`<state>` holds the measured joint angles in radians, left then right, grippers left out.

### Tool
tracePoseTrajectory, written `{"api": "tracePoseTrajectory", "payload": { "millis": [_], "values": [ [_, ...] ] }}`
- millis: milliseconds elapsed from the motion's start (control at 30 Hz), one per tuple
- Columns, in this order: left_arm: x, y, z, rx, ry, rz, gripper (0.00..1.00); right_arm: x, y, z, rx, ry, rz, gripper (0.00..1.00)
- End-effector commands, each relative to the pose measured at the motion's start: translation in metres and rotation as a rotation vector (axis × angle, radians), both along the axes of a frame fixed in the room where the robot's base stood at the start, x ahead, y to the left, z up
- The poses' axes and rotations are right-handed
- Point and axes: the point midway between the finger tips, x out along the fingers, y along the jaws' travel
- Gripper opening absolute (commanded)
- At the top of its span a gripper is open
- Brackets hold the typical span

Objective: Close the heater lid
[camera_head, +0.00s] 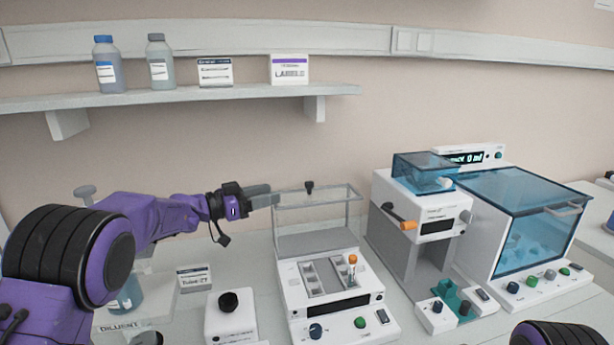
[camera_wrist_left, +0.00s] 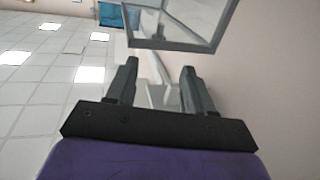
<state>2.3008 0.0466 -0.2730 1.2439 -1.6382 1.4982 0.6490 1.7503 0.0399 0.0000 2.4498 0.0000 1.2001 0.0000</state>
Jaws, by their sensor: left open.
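The heater (camera_head: 330,290) is a white box with a grey tube block on top, knobs and a dark display on its front. One orange-capped tube (camera_head: 351,268) stands in the block. Its clear, grey-framed lid (camera_head: 330,208) is raised upright behind the block, with a black knob (camera_head: 309,186) at its top edge. My left gripper (camera_head: 272,195) is at the lid's upper left corner, with open jaws. In the left wrist view the jaws (camera_wrist_left: 159,68) are empty and the lid's frame (camera_wrist_left: 172,45) lies just beyond the fingertips; contact is unclear. My right gripper is out of view.
A white device with a blue lid (camera_head: 425,172) and a larger blue-covered machine (camera_head: 525,205) stand to the right. A small white box with a black knob (camera_head: 230,322) is left of the heater. A wall shelf (camera_head: 200,97) holds bottles and boxes.

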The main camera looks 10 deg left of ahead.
Motion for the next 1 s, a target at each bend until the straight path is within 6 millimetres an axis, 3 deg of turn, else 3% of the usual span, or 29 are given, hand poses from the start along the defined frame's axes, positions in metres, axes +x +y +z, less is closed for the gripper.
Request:
{"api": "tracePoseTrajectory", "payload": {
  "millis": [167,400,500,933,967,1000],
  "values": [
    [0.011,-0.016,0.003,0.001,0.0,-0.006,0.52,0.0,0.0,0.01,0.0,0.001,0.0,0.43],
    [0.045,-0.065,0.004,0.0,0.0,-0.014,0.52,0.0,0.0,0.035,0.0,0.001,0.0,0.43],
    [0.056,-0.078,0.002,0.001,0.0,-0.012,0.52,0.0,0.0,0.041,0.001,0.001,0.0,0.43],
    [0.066,-0.088,0.0,-0.002,0.0,-0.007,0.52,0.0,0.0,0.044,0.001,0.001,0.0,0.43],
    [0.066,-0.088,0.0,-0.002,0.0,-0.007,0.46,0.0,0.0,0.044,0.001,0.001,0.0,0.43],
    [0.066,-0.088,0.0,-0.001,-0.001,-0.007,0.33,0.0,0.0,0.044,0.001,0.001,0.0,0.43]
  ]
}}
